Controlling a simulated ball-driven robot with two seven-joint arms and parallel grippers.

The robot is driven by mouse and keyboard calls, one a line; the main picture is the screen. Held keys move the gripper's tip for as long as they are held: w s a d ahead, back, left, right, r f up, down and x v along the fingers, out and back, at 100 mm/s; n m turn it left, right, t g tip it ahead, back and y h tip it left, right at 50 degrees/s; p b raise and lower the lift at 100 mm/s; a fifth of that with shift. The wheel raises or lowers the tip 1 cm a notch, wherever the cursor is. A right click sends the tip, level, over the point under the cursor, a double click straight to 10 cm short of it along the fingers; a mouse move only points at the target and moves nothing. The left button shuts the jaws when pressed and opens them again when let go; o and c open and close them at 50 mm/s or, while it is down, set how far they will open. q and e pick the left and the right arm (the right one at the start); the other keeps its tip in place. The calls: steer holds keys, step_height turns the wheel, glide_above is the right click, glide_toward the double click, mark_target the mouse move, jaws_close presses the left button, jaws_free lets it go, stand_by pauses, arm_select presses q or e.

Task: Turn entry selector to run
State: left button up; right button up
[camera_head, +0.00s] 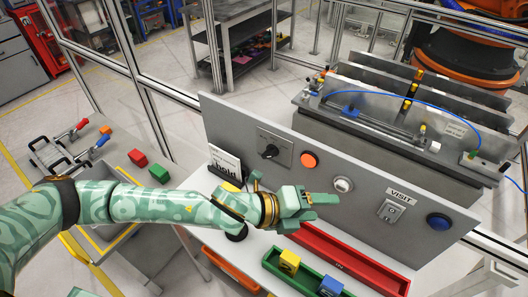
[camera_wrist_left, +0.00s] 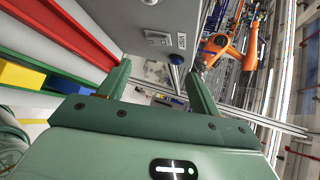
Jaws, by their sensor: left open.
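The upright grey control panel (camera_head: 330,185) carries a black rotary knob (camera_head: 270,151) on a square plate at its left, with its pointer towards the left. A small switch (camera_head: 391,210) sits on the panel's right under a label reading VISIT. The lettering on the knob plate is too small to read, so I cannot tell which one is the entry selector. My left gripper (camera_head: 314,211) is open and empty in front of the panel, below and right of the knob. In the left wrist view its fingers (camera_wrist_left: 157,68) are apart, with the switch (camera_wrist_left: 158,37) beyond them. My right gripper is not in view.
An orange button (camera_head: 309,160), a pale round button (camera_head: 343,185) and a blue button (camera_head: 438,222) are also on the panel. A white sign (camera_head: 225,163) stands at its left. Red (camera_head: 350,262) and green (camera_head: 312,281) trays lie below, the green one holding yellow and blue blocks.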

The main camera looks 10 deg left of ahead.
arm_select(q)
steer(key=w+a+f+m+g+y, duration=0.15)
steer(key=w+a+m, duration=0.35)
steer(key=a, duration=0.6)
steer(key=t+y, duration=0.1)
steer(key=t, duration=0.1)
glide_toward(266, 154)
steer(key=b+x, duration=0.1)
steer(key=x, duration=0.8)
steer(key=shift+w+f, duration=0.1)
steer(key=shift+w, duration=0.05)
steer(key=shift+b, duration=0.3)
steer(key=c, duration=1)
